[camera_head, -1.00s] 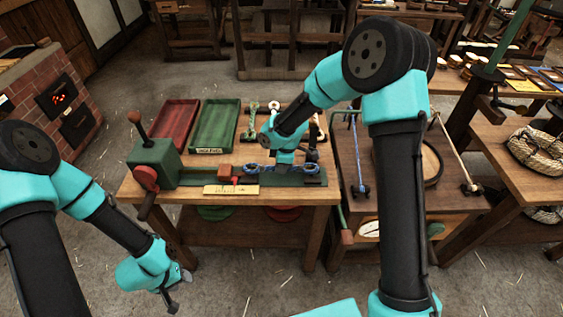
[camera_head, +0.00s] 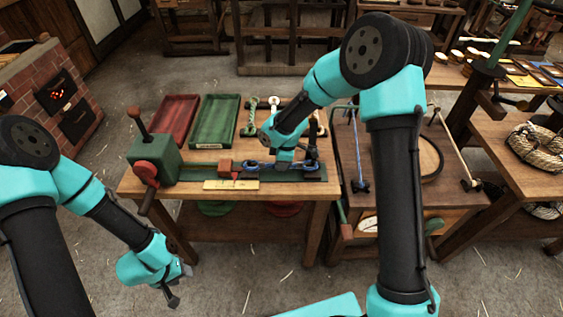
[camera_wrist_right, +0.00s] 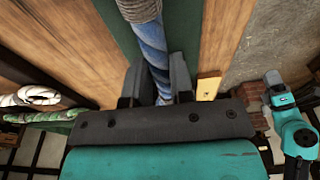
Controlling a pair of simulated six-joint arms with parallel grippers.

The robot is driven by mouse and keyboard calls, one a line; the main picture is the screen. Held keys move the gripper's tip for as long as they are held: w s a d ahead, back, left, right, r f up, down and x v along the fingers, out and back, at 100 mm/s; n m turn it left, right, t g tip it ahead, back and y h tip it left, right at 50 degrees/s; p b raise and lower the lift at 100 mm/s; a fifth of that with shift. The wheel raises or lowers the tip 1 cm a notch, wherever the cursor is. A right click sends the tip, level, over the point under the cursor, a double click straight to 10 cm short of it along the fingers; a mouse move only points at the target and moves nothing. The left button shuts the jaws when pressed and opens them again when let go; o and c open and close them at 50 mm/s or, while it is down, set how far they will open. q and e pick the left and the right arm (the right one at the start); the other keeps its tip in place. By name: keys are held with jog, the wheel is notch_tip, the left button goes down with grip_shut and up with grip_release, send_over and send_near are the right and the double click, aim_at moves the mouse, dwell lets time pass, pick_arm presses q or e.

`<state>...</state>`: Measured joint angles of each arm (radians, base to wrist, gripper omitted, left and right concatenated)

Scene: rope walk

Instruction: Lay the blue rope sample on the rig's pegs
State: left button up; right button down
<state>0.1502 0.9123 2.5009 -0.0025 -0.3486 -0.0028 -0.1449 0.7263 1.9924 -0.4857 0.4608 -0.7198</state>
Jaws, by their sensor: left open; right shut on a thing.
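The blue rope sample (camera_head: 262,165) lies low along the dark green rig bed (camera_head: 200,166) on the wooden bench. In the right wrist view the rope (camera_wrist_right: 154,50) is blue with a pale whipped part at the top, and runs between my fingers. My right gripper (camera_head: 284,160) is shut on it, just over the bed; it also shows in the right wrist view (camera_wrist_right: 160,88). My left gripper (camera_head: 180,287) is open and empty, in front of the bench at the lower left. The pegs are too small or hidden to make out.
A green box with a red crank (camera_head: 150,160) stands at the bench's left end. A red tray (camera_head: 175,118) and a green tray (camera_head: 214,120) lie behind. Other rope samples (camera_head: 252,115) lie at the back.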

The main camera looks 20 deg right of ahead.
jog(key=shift+f, duration=0.2)
jog(key=c, duration=0.9)
grip_release()
jog(key=shift+r, duration=3.5)
jog(key=shift+r, duration=0.1)
notch_tip(320, 180, up, 17)
jog(key=d, duration=0.2)
jog(key=shift+s+d, duration=0.25)
jog(key=shift+s, duration=0.1)
